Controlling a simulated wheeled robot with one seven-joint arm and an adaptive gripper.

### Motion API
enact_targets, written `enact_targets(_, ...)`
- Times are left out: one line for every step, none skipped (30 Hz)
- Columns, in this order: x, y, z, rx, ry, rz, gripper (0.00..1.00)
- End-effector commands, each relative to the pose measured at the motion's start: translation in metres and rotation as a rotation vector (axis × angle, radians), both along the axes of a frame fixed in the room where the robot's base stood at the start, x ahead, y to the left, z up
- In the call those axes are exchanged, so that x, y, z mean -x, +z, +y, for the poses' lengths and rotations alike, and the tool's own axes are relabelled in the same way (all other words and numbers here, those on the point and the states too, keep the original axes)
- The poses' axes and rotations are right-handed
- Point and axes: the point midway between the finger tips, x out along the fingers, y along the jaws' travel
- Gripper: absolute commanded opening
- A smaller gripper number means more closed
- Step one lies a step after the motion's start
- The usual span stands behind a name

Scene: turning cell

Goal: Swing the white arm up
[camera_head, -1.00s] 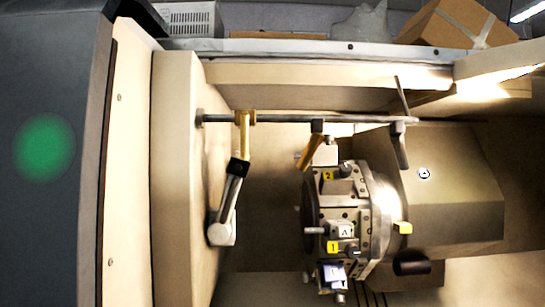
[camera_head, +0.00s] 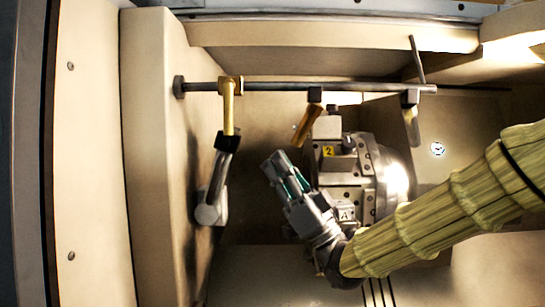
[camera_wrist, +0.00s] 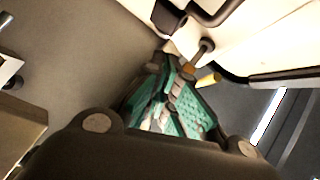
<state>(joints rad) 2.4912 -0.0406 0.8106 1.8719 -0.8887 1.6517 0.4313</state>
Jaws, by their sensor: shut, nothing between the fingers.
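The arm that looks nearest to white (camera_head: 212,206) hangs at the left from a horizontal rod (camera_head: 300,87). It has a yellow upper part, a black joint and a pale grey lower part, ending in a whitish block low by the left wall. My gripper (camera_head: 275,163) is to the right of that lower part and apart from it, pointing up and left. Its teal-padded fingers are shut and empty. They also show in the wrist view (camera_wrist: 178,72), where a rod with a yellow piece (camera_wrist: 209,80) lies beyond the tips; I cannot tell which hanging arm it belongs to.
An orange-brown arm (camera_head: 308,126) and a grey arm (camera_head: 411,122) hang farther right on the rod. The tool turret (camera_head: 378,175) stands right of and partly behind my gripper. The cream left wall (camera_head: 155,180) bounds the space. A gap lies between my gripper and the left hanging arm.

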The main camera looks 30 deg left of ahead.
Motion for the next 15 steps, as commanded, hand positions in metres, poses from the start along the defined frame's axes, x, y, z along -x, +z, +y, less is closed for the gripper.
enact_targets(0.000, 0.010, 0.004, 0.000, -0.002, -0.001, 0.00)
enact_targets(0.000, 0.013, 0.006, 0.000, -0.002, -0.001, 0.00)
enact_targets(0.000, 0.018, 0.010, 0.000, -0.003, -0.001, 0.00)
enact_targets(-0.001, 0.022, 0.012, 0.000, -0.004, 0.000, 0.00)
enact_targets(-0.001, 0.026, 0.015, 0.001, -0.004, 0.000, 0.00)
enact_targets(-0.001, 0.030, 0.019, 0.001, -0.005, 0.001, 0.00)
enact_targets(-0.001, 0.034, 0.022, 0.001, -0.004, 0.000, 0.00)
enact_targets(-0.001, 0.037, 0.026, 0.002, -0.004, 0.000, 0.00)
enact_targets(-0.001, 0.042, 0.030, 0.002, -0.004, 0.000, 0.00)
enact_targets(0.000, 0.045, 0.033, 0.002, -0.003, 0.001, 0.00)
enact_targets(0.000, 0.048, 0.035, 0.002, -0.003, 0.001, 0.00)
enact_targets(0.000, 0.052, 0.038, 0.001, -0.004, 0.002, 0.00)
enact_targets(0.000, 0.054, 0.041, 0.001, -0.003, 0.002, 0.00)
enact_targets(0.000, 0.056, 0.043, 0.001, -0.003, 0.002, 0.00)
enact_targets(0.000, 0.059, 0.046, 0.001, -0.003, 0.002, 0.00)
